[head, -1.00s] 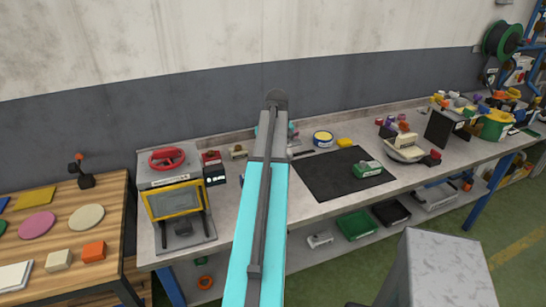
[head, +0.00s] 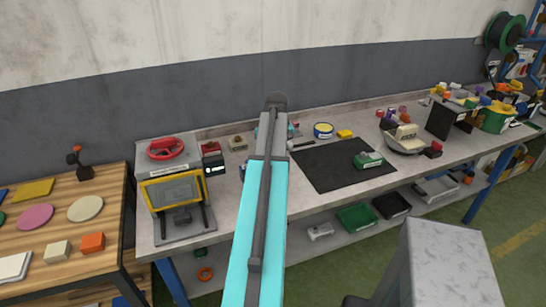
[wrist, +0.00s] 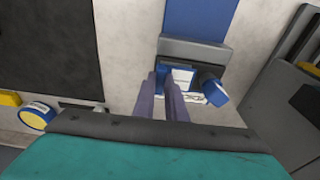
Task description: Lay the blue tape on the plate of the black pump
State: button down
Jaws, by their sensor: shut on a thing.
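My gripper's fingers (wrist: 163,95) show in the wrist view, closed against a blue piece with a white label (wrist: 182,76), which looks like the blue tape. A dark grey block (wrist: 192,52), a blue panel (wrist: 200,18) and a blue cylinder (wrist: 212,89) are right around it; I cannot tell which of these belong to the held thing. In the head view my arm hides the gripper. A black upright thing with an orange top (head: 85,172) stands on the wooden table at the left; it may be the black pump, but I cannot tell.
A press-like device with a yellow frame (head: 173,192) stands left of my arm on the grey bench. A black mat (head: 325,170) with a green box (head: 368,159) lies to the right. A blue-rimmed round can (head: 323,130) is behind it. Round discs (head: 85,209) lie on the wooden table.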

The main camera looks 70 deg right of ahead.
jog(key=shift+f, duration=0.45)
jog(key=shift+f, duration=0.35)
dwell(1.5)
jog(key=c, duration=1.7)
grip_release()
jog(key=shift+r, duration=0.15)
jog(key=shift+s+a+r+b, duration=0.25)
jog(key=shift+r+b, duration=0.35)
jog(key=shift+r, duration=1.65)
jog(key=shift+s+a+r+b, duration=0.25)
jog(key=shift+r+b, duration=0.4)
jog(key=shift+r, duration=1.55)
jog(key=shift+s+a+r+b, duration=0.15)
jog(key=shift+a+r+b, duration=0.35)
jog(key=shift+r, duration=1.75)
jog(key=shift+s+d, duration=0.1)
jog(key=shift+d, duration=0.1)
